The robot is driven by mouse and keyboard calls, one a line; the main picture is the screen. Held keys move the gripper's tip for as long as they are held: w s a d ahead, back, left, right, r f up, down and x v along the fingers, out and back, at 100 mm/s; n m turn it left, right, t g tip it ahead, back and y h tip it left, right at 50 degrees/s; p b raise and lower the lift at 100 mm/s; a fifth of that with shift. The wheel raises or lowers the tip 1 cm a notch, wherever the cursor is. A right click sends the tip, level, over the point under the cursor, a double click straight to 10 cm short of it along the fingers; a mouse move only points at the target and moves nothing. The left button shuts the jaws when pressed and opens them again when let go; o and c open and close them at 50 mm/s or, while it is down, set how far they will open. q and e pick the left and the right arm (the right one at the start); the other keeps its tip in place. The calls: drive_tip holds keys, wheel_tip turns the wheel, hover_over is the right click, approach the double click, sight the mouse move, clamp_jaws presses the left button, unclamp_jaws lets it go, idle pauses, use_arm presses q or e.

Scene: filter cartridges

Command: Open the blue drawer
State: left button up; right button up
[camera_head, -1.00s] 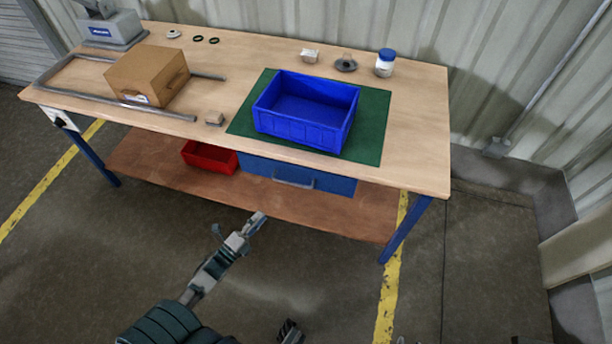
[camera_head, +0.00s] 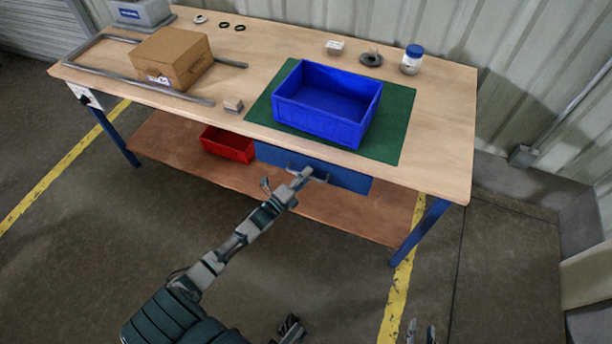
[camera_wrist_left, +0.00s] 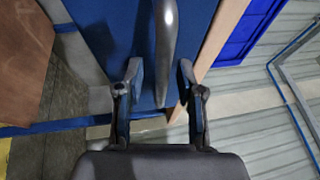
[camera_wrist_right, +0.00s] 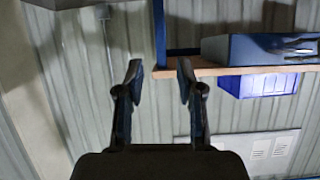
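The blue drawer (camera_head: 350,180) hangs under the workbench top and looks closed. Its grey handle (camera_head: 318,174) is partly covered by my left gripper (camera_head: 299,176), which is right at the drawer front. In the left wrist view, the drawer front (camera_wrist_left: 107,30) fills the upper middle. The handle (camera_wrist_left: 167,45) runs down between the two spread fingers of my left gripper (camera_wrist_left: 160,80), with gaps on both sides. My right gripper (camera_wrist_right: 157,75) is open and empty, away from the drawer. It shows only at the bottom edge of the head view (camera_head: 421,333).
A blue bin (camera_head: 328,110) stands on a green mat (camera_head: 398,125) on the bench. A red bin (camera_head: 228,146) sits on the lower shelf (camera_head: 345,215), left of the drawer. A cardboard box (camera_head: 172,60) is on the bench. Floor in front is clear.

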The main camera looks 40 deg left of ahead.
use_arm(q)
drive_tip(key=shift+d, duration=0.1)
drive_tip(key=c, duration=0.3)
clamp_jaws()
drive_tip(key=shift+a, duration=0.35)
drive_tip(key=shift+d, duration=0.1)
